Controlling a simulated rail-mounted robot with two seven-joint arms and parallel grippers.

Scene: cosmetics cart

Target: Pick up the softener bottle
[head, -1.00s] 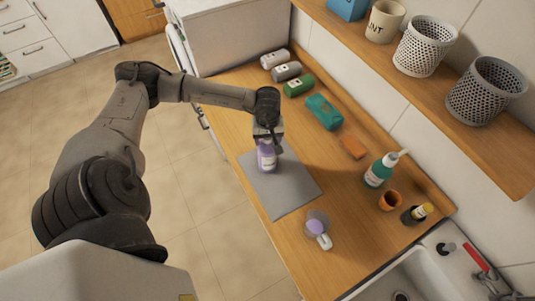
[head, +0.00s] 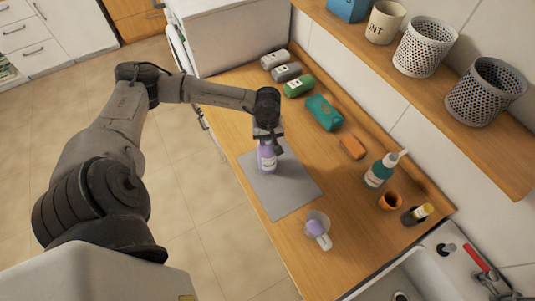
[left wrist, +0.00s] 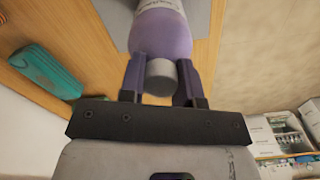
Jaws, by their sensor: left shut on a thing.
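The softener bottle (head: 267,161) is purple with a pale label and stands on the grey mat (head: 290,190) near the counter's left edge. In the left wrist view the bottle (left wrist: 166,32) shows its grey cap between the two fingers. My left gripper (head: 268,143) comes down on the bottle from above. In the left wrist view my left gripper (left wrist: 160,78) is shut on the bottle's neck, with a finger on each side. Whether the bottle's base touches the mat is hard to tell. My right gripper is in neither view.
On the wooden counter (head: 235,125) are several rolled towels, a teal case (head: 323,112), an orange block (head: 352,147), a green pump bottle (head: 379,170), an orange cup (head: 389,200), a dark bottle (head: 416,214) and a clear cup (head: 317,228). A shelf (head: 450,105) holds baskets.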

